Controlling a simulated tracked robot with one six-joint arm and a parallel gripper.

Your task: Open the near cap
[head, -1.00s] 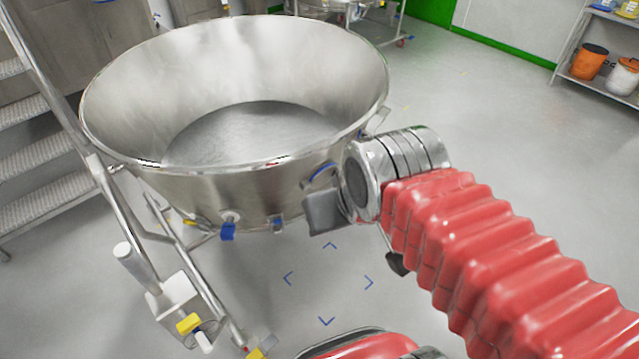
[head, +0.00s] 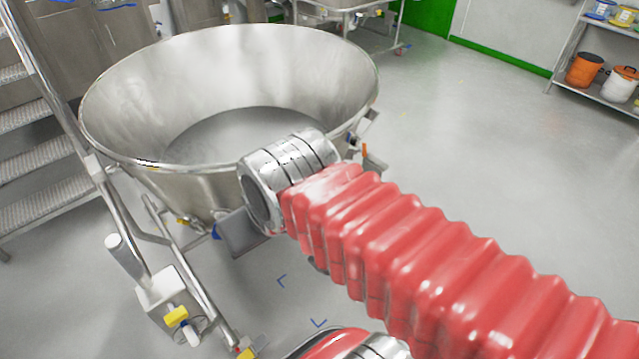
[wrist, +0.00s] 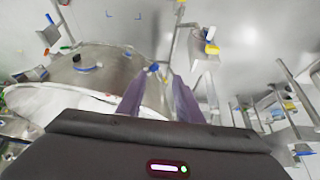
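A large steel bowl (head: 190,185) stands left of centre in the head view. Blue fittings sit low on its outer wall; one blue piece (head: 216,232) shows just left of my gripper (head: 245,234), which is partly hidden by my wrist. In the wrist view, my gripper (wrist: 154,78) has its two fingers apart with nothing held. A small blue cap-like piece (wrist: 153,68) shows between the fingertips; whether they touch it I cannot tell. Which piece is the near cap is unclear.
A steel frame with a white box and yellow-handled valve (head: 176,316) stands at lower left, beside metal steps (head: 40,155). A shelf (head: 590,92) with orange and white pails is at upper right. The floor between is clear.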

